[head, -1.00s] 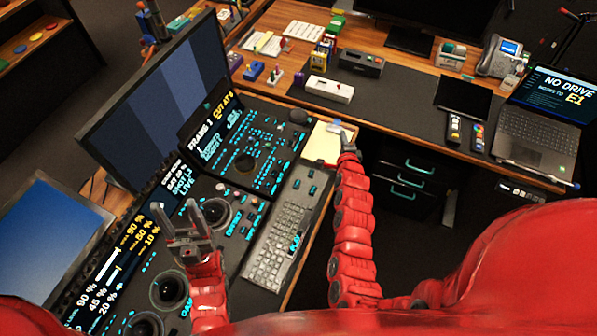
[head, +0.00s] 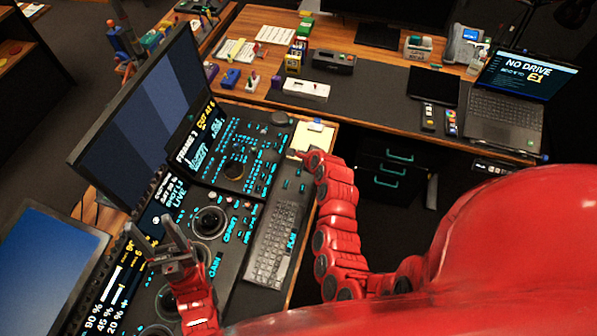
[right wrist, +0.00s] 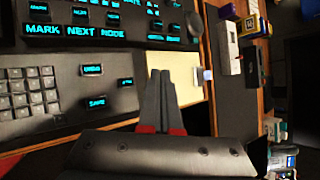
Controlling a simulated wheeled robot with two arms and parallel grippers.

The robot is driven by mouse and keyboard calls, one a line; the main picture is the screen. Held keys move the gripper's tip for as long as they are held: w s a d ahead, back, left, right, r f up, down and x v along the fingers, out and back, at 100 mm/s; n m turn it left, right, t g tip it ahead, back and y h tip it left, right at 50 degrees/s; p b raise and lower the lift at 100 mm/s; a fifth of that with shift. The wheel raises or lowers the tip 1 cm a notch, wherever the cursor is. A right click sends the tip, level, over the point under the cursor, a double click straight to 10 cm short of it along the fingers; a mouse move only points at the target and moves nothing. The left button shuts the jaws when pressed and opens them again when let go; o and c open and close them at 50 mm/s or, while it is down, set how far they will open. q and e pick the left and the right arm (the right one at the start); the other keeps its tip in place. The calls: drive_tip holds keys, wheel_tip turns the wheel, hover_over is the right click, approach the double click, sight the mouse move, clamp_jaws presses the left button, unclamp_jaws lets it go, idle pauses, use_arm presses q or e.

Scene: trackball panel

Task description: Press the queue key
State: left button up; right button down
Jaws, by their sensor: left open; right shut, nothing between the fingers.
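The black control console (head: 262,112) carries many cyan-lit keys, and its small labels are too blurred in the head view to pick out a queue key. In the right wrist view, lit keys (right wrist: 97,103) sit on the keyboard panel left of my fingers, and a row of larger lit labels (right wrist: 75,30) lies above. My right gripper (right wrist: 160,76) is shut and empty, over the panel's edge by the pale yellow pad. In the head view it (head: 300,156) is small and partly hidden by its arm. My left gripper (head: 152,230) is open and empty above the console, left of a trackball (head: 208,222).
The keyboard (head: 272,243) lies between the console and my right arm. A yellow pad (head: 312,139) lies beyond my right gripper. A large monitor (head: 140,120) stands behind the console. A laptop (head: 505,118) and small devices stand on the far desk.

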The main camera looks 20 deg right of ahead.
sight(301, 174)
drive_tip(key=shift+f+b, duration=2.65)
drive_tip(key=shift+f, duration=1.6)
drive_tip(key=shift+f, duration=0.15)
drive_tip(key=shift+f, duration=0.3)
drive_tip(key=shift+f+b, duration=0.5)
drive_tip(key=shift+b, duration=0.1)
drive_tip(key=shift+r, duration=0.1)
drive_tip(key=shift+r+p, duration=0.75)
drive_tip(key=shift+r, duration=0.1)
drive_tip(key=shift+r+p, duration=1.8)
drive_tip(key=shift+r, duration=0.8)
